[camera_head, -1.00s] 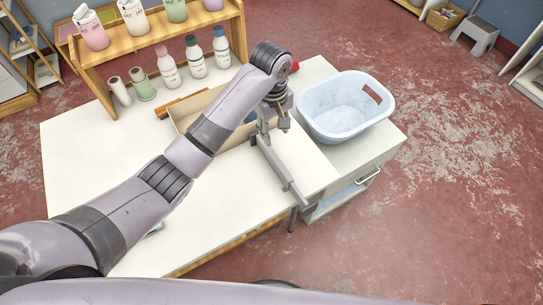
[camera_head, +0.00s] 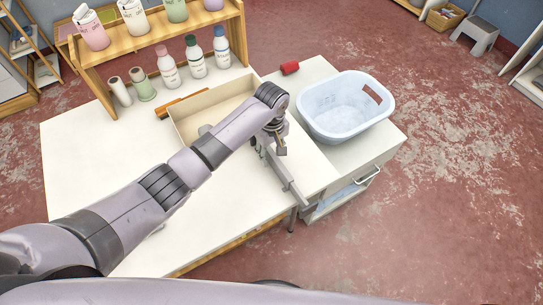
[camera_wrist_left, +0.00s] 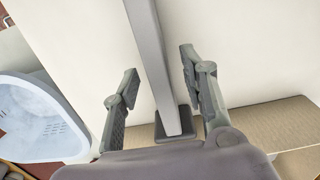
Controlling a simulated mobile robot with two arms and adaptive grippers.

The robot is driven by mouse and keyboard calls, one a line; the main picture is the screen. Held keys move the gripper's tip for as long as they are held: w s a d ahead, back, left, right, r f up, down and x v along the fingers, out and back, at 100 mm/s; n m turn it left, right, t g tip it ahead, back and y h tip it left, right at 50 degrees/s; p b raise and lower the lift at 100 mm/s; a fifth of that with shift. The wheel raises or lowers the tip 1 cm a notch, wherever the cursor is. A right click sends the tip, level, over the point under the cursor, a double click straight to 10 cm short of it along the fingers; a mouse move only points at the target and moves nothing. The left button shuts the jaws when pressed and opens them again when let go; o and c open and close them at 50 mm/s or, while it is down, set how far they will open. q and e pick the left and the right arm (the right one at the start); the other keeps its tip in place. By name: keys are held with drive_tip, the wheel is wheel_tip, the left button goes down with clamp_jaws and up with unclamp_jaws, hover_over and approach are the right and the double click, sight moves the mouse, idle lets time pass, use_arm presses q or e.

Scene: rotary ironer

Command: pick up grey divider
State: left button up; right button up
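The grey divider (camera_head: 287,178) is a long, narrow grey bar on the white table, near its right front edge. In the left wrist view the divider (camera_wrist_left: 153,50) runs between the two fingers, with a dark foot at its near end. My left gripper (camera_wrist_left: 158,80) is open, with a finger on each side of the bar and gaps visible beside it. In the head view my left gripper (camera_head: 268,145) is over the divider's far end and partly hides it. My right gripper is not in view.
A shallow beige box (camera_head: 183,118) lies open behind my left arm. A pale blue basket (camera_head: 340,125) stands on a cabinet at right, with a red item (camera_head: 290,68) behind it. Bottles (camera_head: 195,58) line the wooden shelf (camera_head: 95,90). The table's left part is clear.

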use_arm(q)
drive_tip(key=shift+f, duration=0.25)
drive_tip(key=shift+c, duration=0.5)
clamp_jaws()
